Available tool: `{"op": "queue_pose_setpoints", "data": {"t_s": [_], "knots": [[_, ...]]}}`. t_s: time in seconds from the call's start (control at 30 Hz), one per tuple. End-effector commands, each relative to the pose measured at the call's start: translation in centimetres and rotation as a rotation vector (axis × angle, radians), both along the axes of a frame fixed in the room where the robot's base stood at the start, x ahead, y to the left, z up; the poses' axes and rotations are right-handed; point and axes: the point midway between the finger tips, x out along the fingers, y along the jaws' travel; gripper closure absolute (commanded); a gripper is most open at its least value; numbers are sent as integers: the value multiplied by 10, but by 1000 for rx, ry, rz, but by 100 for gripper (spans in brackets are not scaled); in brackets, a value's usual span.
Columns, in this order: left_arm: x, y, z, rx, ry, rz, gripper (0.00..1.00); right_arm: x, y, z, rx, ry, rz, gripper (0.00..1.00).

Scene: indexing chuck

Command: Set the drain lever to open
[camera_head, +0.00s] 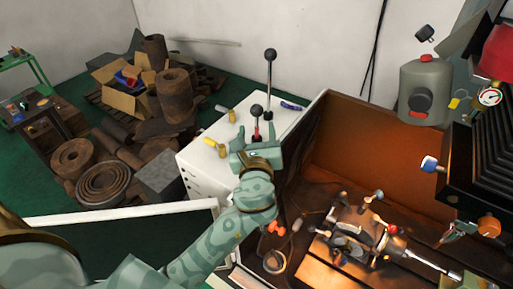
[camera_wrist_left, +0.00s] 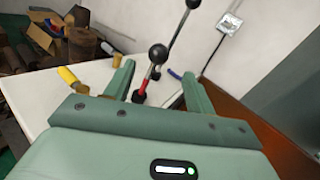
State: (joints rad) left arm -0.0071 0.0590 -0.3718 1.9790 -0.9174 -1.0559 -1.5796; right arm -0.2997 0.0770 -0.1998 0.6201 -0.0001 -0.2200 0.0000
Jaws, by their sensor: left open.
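Several levers stand on the white cabinet top (camera_head: 205,165). A short lever with a black knob (camera_head: 256,110) and red stem shows between my finger tips in the left wrist view (camera_wrist_left: 157,56). A tall black-knobbed lever (camera_head: 269,75) stands behind it. A yellow-handled lever (camera_head: 211,142) on a brass body lies at the left, and a blue handle (camera_head: 291,106) lies at the right back. No label tells which is the drain lever. My left gripper (camera_head: 257,138) is open at the short lever; contact cannot be told. My right gripper is not in view.
A brown-walled machine bed (camera_head: 355,140) with a clamped tool assembly lies right of the cabinet. A grey tank (camera_head: 424,90) hangs at the upper right. Pipes and coils (camera_head: 103,182) pile up on the left floor. A brass stub (camera_head: 231,116) stands on the cabinet.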

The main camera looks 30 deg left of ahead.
Motion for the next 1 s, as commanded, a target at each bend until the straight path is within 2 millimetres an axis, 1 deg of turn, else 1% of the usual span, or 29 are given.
{"op": "queue_pose_setpoints", "data": {"t_s": [0.03, 0.1, 0.2, 0.3, 1.0], "knots": [[-10, -5, -3, -3, 1, 0, 45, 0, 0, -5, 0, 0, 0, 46], [-22, -11, -2, -3, 0, 0, 45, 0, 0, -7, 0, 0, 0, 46], [-34, -17, -2, -1, 0, 0, 45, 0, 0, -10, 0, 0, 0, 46], [-41, -20, 0, 0, -1, 1, 45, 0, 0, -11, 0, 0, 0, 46], [-43, -21, 0, 0, -1, 0, 45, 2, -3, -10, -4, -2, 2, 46]]}}
